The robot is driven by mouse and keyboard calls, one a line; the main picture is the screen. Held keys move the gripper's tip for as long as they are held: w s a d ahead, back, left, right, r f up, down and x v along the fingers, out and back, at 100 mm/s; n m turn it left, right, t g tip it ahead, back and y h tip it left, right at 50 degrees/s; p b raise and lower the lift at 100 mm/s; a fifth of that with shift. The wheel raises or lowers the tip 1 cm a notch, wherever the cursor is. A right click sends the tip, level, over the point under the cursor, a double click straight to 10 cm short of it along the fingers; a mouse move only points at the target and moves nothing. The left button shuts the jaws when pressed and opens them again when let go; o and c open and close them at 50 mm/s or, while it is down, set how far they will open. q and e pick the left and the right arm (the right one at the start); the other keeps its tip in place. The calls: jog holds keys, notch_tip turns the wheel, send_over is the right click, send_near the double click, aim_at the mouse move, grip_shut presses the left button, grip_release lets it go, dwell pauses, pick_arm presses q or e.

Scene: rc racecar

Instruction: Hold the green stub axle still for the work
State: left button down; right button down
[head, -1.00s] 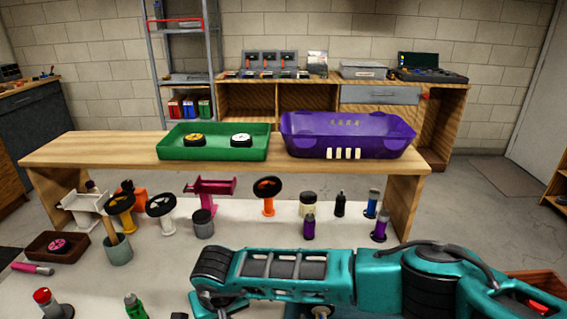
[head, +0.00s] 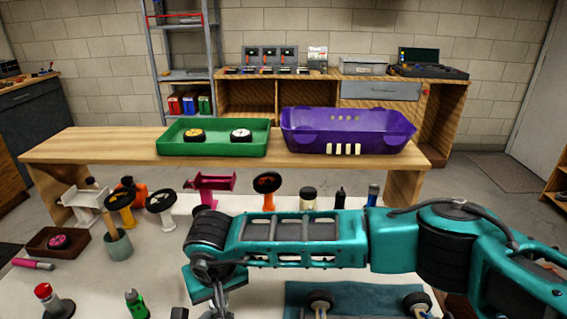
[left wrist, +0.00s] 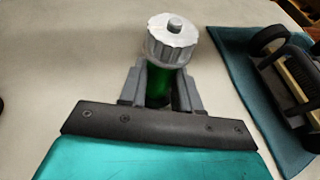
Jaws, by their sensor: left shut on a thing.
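The green stub axle (left wrist: 157,86) stands upright in the left wrist view, with a pale ribbed nut (left wrist: 170,45) on its top. My left gripper (left wrist: 160,95) is shut on its green body, one grey finger on each side. Its lower end is hidden. My left gripper does not show in the head view. My right arm crosses the head view from the right, and its gripper (head: 222,298) points down at the bottom edge. Its fingertips are cut off, so I cannot tell whether they are open.
A blue mat (left wrist: 224,42) bearing a car chassis (left wrist: 290,75) lies right of the axle. Several steering wheels stand behind.

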pick_arm(q)
jog(key=c, duration=0.7)
grip_release()
jog(key=v, duration=1.2)
jog(key=shift+r, duration=0.1)
